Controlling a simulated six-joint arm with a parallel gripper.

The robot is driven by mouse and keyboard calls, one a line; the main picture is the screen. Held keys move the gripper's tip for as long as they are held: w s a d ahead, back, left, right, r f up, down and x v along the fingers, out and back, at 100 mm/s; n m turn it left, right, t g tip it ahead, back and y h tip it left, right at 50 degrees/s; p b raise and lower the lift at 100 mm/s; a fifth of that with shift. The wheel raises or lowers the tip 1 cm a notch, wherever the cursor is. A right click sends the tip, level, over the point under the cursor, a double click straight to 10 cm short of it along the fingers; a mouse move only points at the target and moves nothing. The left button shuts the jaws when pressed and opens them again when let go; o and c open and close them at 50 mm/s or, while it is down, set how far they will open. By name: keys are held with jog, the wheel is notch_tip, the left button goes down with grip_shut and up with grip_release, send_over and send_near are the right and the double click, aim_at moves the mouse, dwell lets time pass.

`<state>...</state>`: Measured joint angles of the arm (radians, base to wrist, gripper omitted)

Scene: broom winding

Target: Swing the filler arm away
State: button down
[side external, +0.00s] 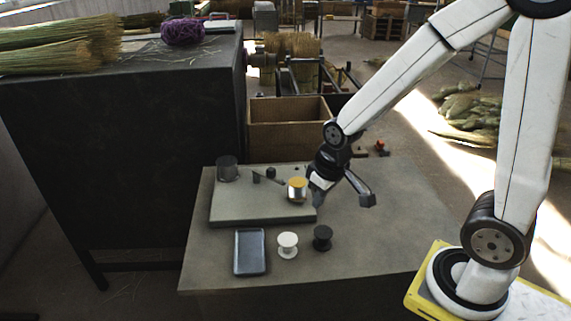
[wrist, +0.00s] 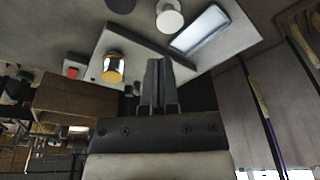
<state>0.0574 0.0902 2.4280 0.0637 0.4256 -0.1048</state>
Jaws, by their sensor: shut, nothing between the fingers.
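A thin dark arm (side external: 268,178), which looks like the filler arm, lies low across the grey base plate (side external: 235,215) in the side view, pointing toward a metal cup with a gold top (side external: 297,190). The cup also shows in the wrist view (wrist: 113,70), left of the fingers. My gripper (side external: 318,198) is shut and empty, just right of the cup, above the plate's right end. Its closed fingers (wrist: 158,80) hide part of the plate in the wrist view, where I cannot make out the filler arm clearly. A dark cylinder (side external: 227,169) stands at the plate's back left.
A blue-grey tray (side external: 250,252), a white spool (side external: 288,245) and a black spool (side external: 322,238) stand in front of the plate. A cardboard box (side external: 288,125) is behind the table. A dark bench (side external: 120,130) with straw and purple twine (side external: 182,31) stands left.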

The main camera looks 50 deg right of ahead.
jog(key=w+d+y, duration=0.1)
jog(key=w+d, duration=0.5)
jog(key=w, duration=0.3)
jog(key=n+t+y, duration=0.2)
jog(key=y, duration=0.3)
send_near(268, 173)
jog(key=d+r, duration=0.2)
jog(key=d, duration=0.6)
jog(key=shift+s+d, duration=0.25)
jog(key=shift+d, duration=0.1)
jog(key=x, duration=0.9)
jog(key=shift+a+f, duration=0.25)
jog(key=shift+f, duration=0.05)
jog(key=shift+w+a+f, duration=0.1)
jog(key=shift+w+a, duration=0.05)
jog(key=shift+a, duration=0.15)
jog(key=shift+s+a, duration=0.1)
jog(key=shift+a, duration=0.8)
jog(key=shift+s+a, duration=0.15)
jog(key=shift+a, duration=0.7)
